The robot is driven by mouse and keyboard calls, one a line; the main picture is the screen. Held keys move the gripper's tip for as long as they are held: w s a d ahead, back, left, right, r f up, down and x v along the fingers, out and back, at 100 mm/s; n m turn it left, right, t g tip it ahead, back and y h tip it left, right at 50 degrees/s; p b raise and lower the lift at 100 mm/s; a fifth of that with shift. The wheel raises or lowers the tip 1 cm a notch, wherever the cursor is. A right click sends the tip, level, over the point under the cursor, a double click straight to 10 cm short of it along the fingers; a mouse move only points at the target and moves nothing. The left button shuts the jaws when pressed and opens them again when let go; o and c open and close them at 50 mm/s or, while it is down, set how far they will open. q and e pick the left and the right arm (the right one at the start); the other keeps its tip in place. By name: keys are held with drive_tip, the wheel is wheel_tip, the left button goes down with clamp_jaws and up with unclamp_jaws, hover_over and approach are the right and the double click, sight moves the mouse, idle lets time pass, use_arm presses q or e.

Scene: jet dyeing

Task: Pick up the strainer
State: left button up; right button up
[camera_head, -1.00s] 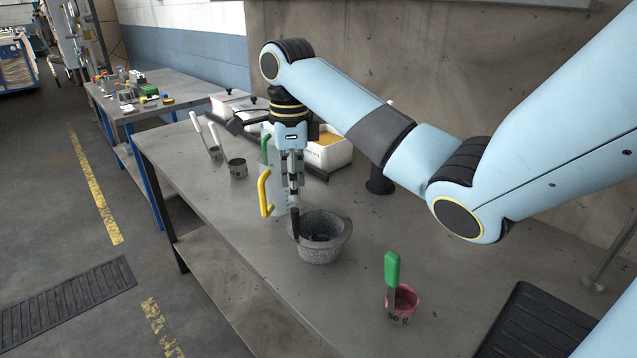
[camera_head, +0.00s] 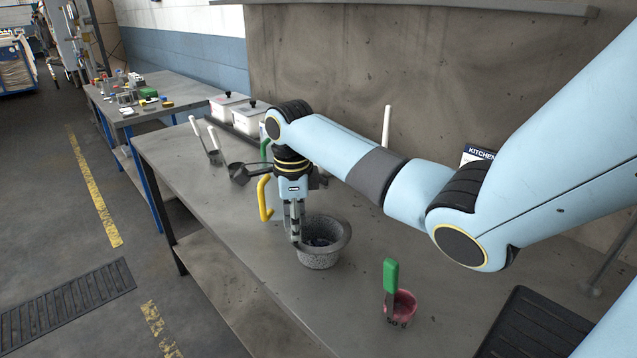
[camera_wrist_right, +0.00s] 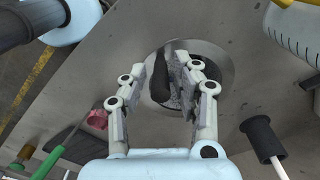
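A grey speckled stone bowl (camera_head: 333,229) stands on the bench below my right gripper (camera_head: 296,238). In the right wrist view, a thing with a black handle (camera_wrist_right: 160,78) sticks up from this bowl (camera_wrist_right: 226,66). It is the likeliest strainer, but its lower part is hidden inside the bowl. My right gripper (camera_wrist_right: 163,82) is pointed down with its fingers apart, one on each side of the handle. A gap shows on the left side; whether the right finger touches the handle cannot be told. My left gripper is out of view.
A pink cup (camera_head: 404,307) with a green-handled tool (camera_head: 391,276) stands front right. A jug's yellow handle (camera_head: 265,197) is close left of my gripper. White-handled ladles (camera_head: 213,140) and lidded white tubs (camera_head: 229,101) stand behind. The bench front edge is near.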

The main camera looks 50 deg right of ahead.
clamp_jaws()
drive_tip(key=shift+r, duration=0.15)
